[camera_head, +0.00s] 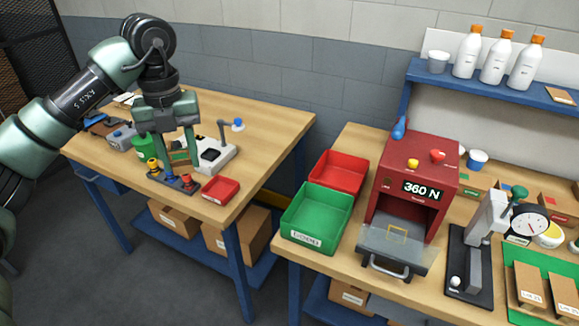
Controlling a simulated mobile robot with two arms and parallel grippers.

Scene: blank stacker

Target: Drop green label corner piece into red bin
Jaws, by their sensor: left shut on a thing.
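My left gripper (180,160) points down over the left table, its fingers closed around a small brown piece with some green (180,154), which looks like the green label corner piece. The fingers hide much of it, and I cannot tell whether it touches what is beneath. The red bin (339,170) stands on the right table, behind the green bin. It is open-topped and looks empty. A smaller red tray (221,189) lies at the front edge of the left table. My right gripper is not in view.
The green bin (317,215) stands in front of the red bin. A red press marked 360 N (415,180) stands right of both bins. A gap separates the tables. Near my left gripper are a dark block with coloured knobs (172,179) and a light grey device (213,154).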

